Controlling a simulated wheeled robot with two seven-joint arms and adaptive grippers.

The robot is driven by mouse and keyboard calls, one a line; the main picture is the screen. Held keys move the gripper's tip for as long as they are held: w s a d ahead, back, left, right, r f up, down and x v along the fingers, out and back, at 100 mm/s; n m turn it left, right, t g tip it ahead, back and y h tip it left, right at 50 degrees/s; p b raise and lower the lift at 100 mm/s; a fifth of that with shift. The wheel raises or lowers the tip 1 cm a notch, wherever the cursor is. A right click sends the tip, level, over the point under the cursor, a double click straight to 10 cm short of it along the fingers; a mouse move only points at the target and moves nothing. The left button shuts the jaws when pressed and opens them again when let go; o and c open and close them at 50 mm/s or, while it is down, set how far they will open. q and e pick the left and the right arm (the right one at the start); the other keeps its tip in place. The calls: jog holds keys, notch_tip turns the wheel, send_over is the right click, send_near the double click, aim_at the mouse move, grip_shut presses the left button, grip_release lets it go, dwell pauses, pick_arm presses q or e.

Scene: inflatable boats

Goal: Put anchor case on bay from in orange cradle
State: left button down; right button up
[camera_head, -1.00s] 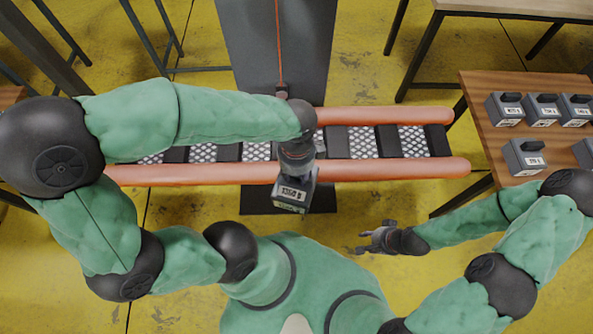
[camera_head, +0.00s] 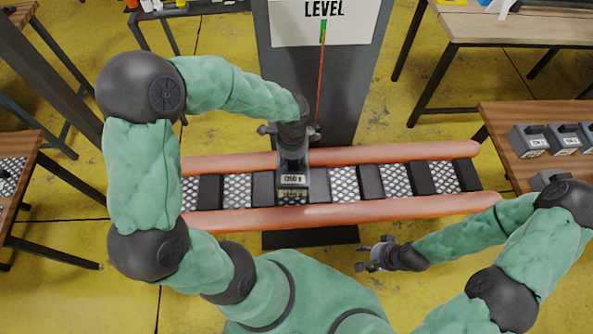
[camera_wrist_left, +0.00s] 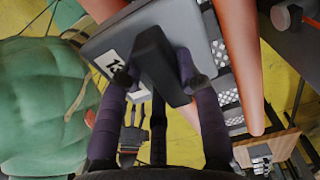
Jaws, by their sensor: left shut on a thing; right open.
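The orange cradle has two long orange tubes (camera_head: 410,153) with a row of mesh bays (camera_head: 345,181) and dark dividers between them. My left gripper (camera_head: 292,158) is shut on the black handle (camera_wrist_left: 158,62) of a grey anchor case (camera_head: 293,190). In the head view the case appears over the row, a little left of the middle, between the tubes. Its pale label faces front. I cannot tell whether it touches the bay. In the left wrist view the case looks tilted beside an orange tube. My right gripper (camera_head: 372,254) is open and empty, in front of the cradle.
A wooden table (camera_head: 510,120) at the right bears several grey cases (camera_head: 528,139). A dark upright panel with a "LEVEL" sign (camera_head: 325,32) and a red line stands behind the cradle. Another table (camera_head: 22,155) is at the left. Yellow floor lies clear in front.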

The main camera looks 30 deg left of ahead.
pick_arm(q)
jog(key=shift+w+a+f+n+p, duration=0.15)
jog(key=shift+w+a+f+n, duration=0.1)
jog(key=shift+w+a+f, duration=0.3)
jog(key=shift+w+a+f+n+p, duration=0.15)
jog(key=shift+w+a+f+n, duration=0.15)
jog(key=shift+w+a, duration=0.4)
jog(key=shift+f, duration=0.15)
jog(key=shift+f, duration=0.2)
jog(key=shift+f+b, duration=3.15)
jog(key=shift+f, duration=0.2)
jog(key=shift+f+b, duration=1.55)
jog(key=shift+f, duration=0.65)
